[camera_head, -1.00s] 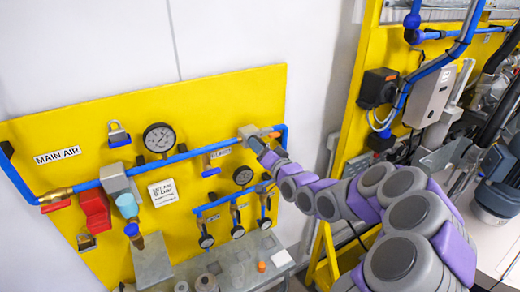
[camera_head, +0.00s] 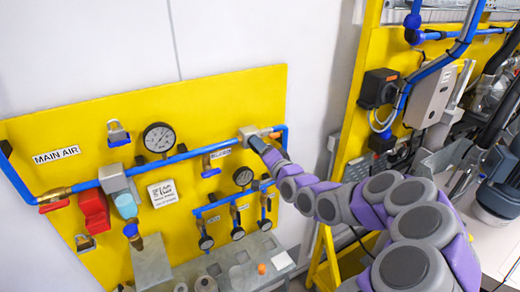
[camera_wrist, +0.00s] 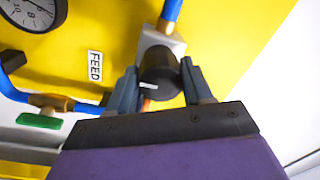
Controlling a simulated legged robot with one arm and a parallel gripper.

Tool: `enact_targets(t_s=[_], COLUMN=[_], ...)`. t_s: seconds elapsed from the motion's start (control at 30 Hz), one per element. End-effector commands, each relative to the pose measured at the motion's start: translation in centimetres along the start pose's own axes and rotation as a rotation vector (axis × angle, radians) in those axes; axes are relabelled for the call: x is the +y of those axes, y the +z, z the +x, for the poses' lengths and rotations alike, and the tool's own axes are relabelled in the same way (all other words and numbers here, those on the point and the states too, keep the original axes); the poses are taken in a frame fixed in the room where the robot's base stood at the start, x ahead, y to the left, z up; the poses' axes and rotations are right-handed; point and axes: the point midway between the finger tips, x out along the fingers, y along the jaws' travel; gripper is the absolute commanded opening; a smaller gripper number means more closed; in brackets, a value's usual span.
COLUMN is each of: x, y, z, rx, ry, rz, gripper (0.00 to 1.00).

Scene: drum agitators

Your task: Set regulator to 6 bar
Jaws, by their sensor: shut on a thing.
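The regulator's grey block (camera_head: 248,133) sits on the blue air pipe at the right of the yellow panel in the head view. Its black round knob (camera_wrist: 159,72) shows in the wrist view, with a small white mark on its face. My gripper (camera_wrist: 160,82) has one finger on each side of the knob and is shut on it. In the head view my gripper (camera_head: 258,145) covers most of the knob. A gauge (camera_wrist: 30,12) is cut off at the wrist view's upper left, and its needle reading cannot be told.
The yellow panel (camera_head: 70,115) also carries a large gauge (camera_head: 159,138), a smaller gauge (camera_head: 243,176), several little gauges below, a red valve part (camera_head: 95,210) and padlocks. A FEED label (camera_wrist: 95,67) is left of the knob. A grey bench (camera_head: 240,262) stands below.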

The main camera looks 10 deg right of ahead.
Motion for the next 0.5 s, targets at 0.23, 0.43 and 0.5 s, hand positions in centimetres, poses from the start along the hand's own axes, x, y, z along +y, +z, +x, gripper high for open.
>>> enact_targets(t_s=[0.23, 0.43, 0.5], x=[0.14, 0.02, 0.00], y=[0.02, 0.02, 0.02], z=[-0.02, -0.12, -0.13], rx=[0.000, 0.000, 0.000], ry=[0.003, 0.001, 0.001], rz=[0.000, 0.000, -0.001], gripper=[0.62, 0.76, 0.76])
